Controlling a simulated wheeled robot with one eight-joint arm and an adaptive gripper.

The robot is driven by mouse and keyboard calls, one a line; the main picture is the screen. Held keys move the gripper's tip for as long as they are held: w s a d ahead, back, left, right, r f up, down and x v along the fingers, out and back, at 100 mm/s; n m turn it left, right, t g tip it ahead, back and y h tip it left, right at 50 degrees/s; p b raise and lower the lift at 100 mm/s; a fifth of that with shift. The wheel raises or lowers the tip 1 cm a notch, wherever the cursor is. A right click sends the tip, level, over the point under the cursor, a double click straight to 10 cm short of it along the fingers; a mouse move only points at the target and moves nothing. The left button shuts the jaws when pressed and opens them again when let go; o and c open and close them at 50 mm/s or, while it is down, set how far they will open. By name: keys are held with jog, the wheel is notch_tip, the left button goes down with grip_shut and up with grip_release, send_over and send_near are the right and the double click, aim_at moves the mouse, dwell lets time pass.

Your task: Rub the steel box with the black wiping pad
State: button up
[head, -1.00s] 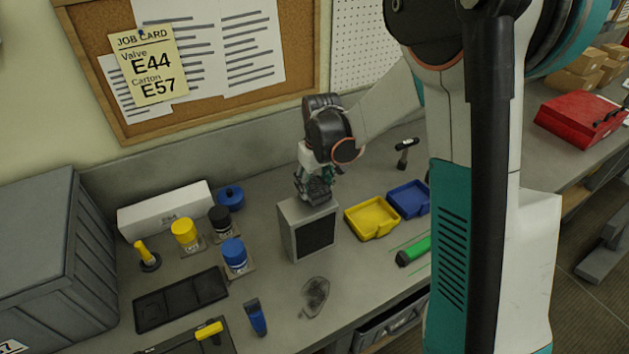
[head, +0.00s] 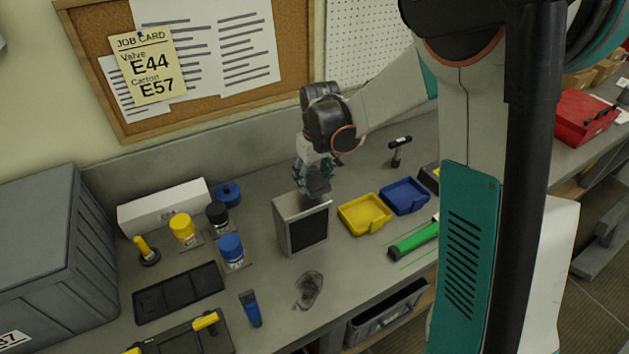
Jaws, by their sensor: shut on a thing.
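The steel box (head: 291,232) stands upright on the grey bench, with a dark panel on its front face. My gripper (head: 317,188) is directly over the top of the box, pointing down. It is shut on the black wiping pad (head: 319,193), which is dark and hard to tell from the fingers. The pad is at the box's top face; whether it presses on it cannot be told exactly.
A yellow tray (head: 365,222) and a blue tray (head: 404,196) sit right of the box. Blue, black and yellow capped jars, including a blue one (head: 231,249), stand left. A black tray (head: 178,293), blue tool (head: 250,309), green tool (head: 413,241) and hammer (head: 399,151) lie around.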

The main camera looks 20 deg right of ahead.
jog(key=shift+s+r+p, duration=0.1)
jog(key=shift+r+p, duration=0.9)
jog(key=shift+r, duration=1.2)
